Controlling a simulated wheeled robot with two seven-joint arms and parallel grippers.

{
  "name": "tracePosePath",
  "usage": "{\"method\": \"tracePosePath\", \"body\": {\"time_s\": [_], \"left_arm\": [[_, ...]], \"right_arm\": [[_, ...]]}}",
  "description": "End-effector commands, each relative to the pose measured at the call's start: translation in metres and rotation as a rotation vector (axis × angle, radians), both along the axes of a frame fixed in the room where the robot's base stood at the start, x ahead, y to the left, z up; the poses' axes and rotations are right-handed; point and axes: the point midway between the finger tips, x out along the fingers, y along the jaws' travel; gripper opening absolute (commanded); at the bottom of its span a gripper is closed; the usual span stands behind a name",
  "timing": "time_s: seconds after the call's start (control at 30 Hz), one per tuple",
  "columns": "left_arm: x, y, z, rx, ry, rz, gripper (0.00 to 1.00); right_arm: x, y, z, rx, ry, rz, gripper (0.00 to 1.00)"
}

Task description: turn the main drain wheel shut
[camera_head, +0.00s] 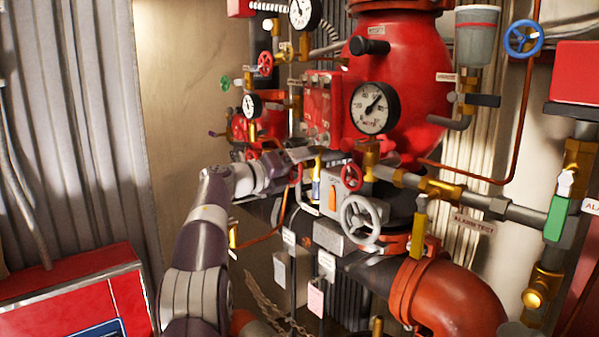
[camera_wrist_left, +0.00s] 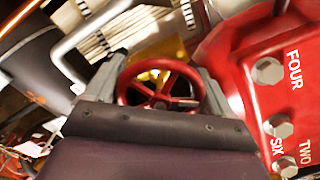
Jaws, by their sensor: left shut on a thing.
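A red spoked handwheel (camera_wrist_left: 160,87) sits between the two fingers of my left gripper (camera_wrist_left: 162,75) in the left wrist view, and the fingers are shut on its rim. In the head view my left arm comes in from the left and my left gripper (camera_head: 335,158) reaches in front of the red valve body. A small red handwheel (camera_head: 351,177) shows at its fingertips and appears to be the same one. A larger grey handwheel (camera_head: 361,219) stands just below, apart from the gripper. I cannot read which wheel is labelled main drain. My right gripper is not in view.
A bolted red cover plate (camera_wrist_left: 285,90) is close to the right of the gripper. A pressure gauge (camera_head: 375,108) and brass pipework (camera_head: 440,187) crowd the space above and to the right. A large orange-red elbow pipe (camera_head: 455,295) is below. A red cabinet (camera_head: 75,285) stands at lower left.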

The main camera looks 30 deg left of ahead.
Motion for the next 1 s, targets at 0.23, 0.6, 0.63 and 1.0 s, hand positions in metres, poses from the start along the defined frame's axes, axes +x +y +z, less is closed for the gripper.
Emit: {"method": "tracePosePath", "body": {"time_s": [0.23, 0.6, 0.63, 1.0], "left_arm": [[0.0, 0.0, -0.004, 0.212, -0.086, -0.001, 0.53], [0.0, 0.0, -0.003, 0.49, -0.2, -0.001, 0.53], [0.0, 0.0, -0.003, 0.508, -0.208, -0.001, 0.53], [0.0, 0.0, -0.002, 0.645, -0.263, -0.002, 0.53]], "right_arm": [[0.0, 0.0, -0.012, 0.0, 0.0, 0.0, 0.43], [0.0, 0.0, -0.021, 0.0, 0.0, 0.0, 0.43], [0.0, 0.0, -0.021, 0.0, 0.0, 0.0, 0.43], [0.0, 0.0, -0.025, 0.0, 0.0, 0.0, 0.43]]}}
